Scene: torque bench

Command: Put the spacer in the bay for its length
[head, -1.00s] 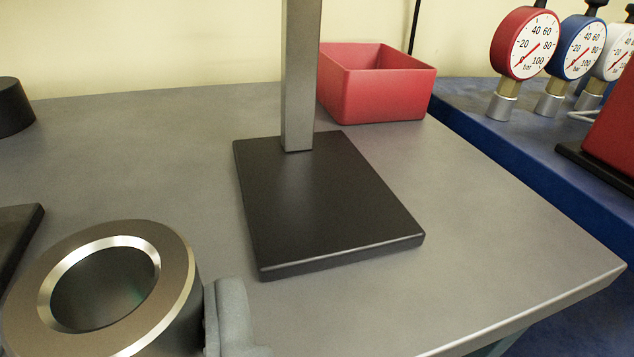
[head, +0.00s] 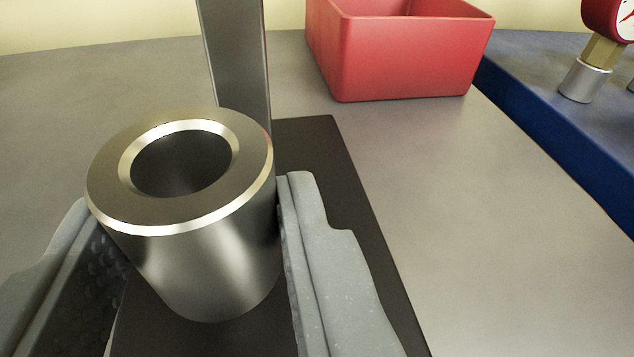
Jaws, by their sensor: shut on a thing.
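The spacer (head: 205,255) is a thick grey metal cylinder with a wide bore and a bright chamfered rim. It is at the left of the head view, its top tilted toward me. My gripper (head: 200,240) is shut on it, with one grey padded finger on each side. The spacer is over the black base plate (head: 350,220) of an upright post. I cannot tell whether its lower end touches the plate. No bays are recognisable in this view.
The grey metal post (head: 238,60) rises just behind the spacer. A red open box (head: 400,55) stands behind on the grey bench (head: 480,190). A red-rimmed gauge (head: 606,20) stands on a blue surface (head: 545,120) at the right. The bench right of the plate is clear.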

